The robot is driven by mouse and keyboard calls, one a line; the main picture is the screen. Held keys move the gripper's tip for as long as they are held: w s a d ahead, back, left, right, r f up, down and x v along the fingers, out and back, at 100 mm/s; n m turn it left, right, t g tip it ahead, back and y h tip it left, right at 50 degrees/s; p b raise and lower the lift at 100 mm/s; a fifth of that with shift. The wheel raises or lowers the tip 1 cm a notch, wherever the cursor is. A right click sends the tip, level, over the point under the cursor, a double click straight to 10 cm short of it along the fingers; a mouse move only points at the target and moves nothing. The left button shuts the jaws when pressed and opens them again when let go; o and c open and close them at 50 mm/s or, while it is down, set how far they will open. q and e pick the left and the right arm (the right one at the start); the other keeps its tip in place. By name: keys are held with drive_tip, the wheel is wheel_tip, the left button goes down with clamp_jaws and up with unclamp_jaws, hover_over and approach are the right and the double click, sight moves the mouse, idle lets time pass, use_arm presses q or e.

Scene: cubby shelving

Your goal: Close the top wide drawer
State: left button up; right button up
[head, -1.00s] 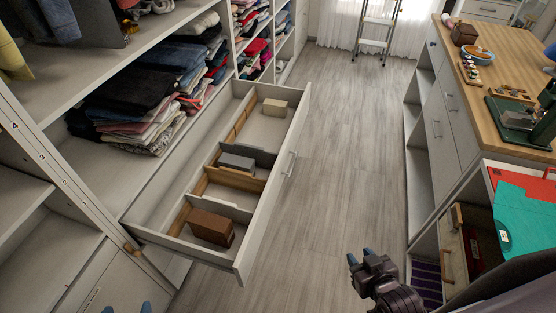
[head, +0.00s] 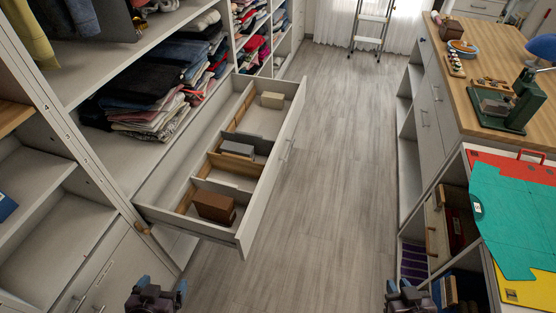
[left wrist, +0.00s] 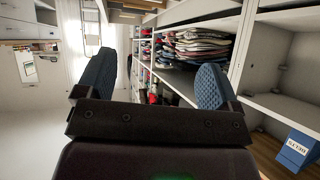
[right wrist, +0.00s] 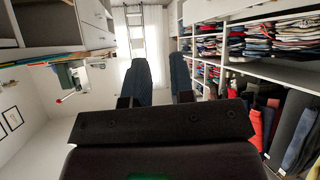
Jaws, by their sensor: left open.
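The wide white drawer (head: 244,226) is pulled far out of the left shelving, below the shelf of folded clothes. Its front panel with a bar handle (head: 287,150) faces the aisle. Inside are wooden and pale dividers, a brown box (head: 214,207), a grey box (head: 237,149) and a beige box (head: 272,100). My left gripper (head: 162,287) is at the bottom edge, nearer to me than the drawer, open, empty and not touching it. My right gripper (head: 409,288) is at the lower right, across the aisle from the drawer, with its fingers apart and nothing between them.
Folded clothes (head: 150,98) lie on the shelf above the drawer. A wood-topped counter (head: 480,65) and a unit with coloured mats (head: 505,215) line the right side. The grey floor (head: 320,150) between is clear up to a ladder (head: 370,25).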

drive_tip(key=shift+n+t, duration=0.3)
drive_tip(key=shift+t, duration=0.2)
drive_tip(key=w, duration=0.1)
drive_tip(key=w+b, duration=0.1)
drive_tip(key=w, duration=0.1)
drive_tip(key=w+b, duration=0.1)
drive_tip(key=shift+w+a+r, duration=0.15)
drive_tip(key=shift+a, duration=0.1)
clamp_jaws()
drive_tip(key=w+a+n+t+y+b, duration=0.1)
drive_tip(key=w+a+y+b, duration=0.15)
drive_tip(key=w+b, duration=0.4)
drive_tip(key=w+a+n+t+y+b, duration=0.1)
drive_tip(key=w+a+y+b, duration=0.2)
drive_tip(key=w, duration=0.6)
drive_tip(key=m+g+y+b, duration=0.9)
drive_tip(key=m+g+b, duration=0.15)
drive_tip(key=m, duration=1.35)
approach(248, 221)
drive_tip(key=b+x, duration=0.2)
drive_tip(key=x, duration=0.4)
drive_tip(key=shift+a+f, duration=0.1)
drive_tip(key=shift+f, duration=0.15)
use_arm(q)
wheel_tip(248, 221, down, 21)
drive_tip(key=g, duration=0.1)
drive_tip(key=shift+w+d+m, duration=0.3)
use_arm(e)
drive_tip(key=shift+w+a, duration=0.1)
drive_tip(key=shift+a, duration=0.35)
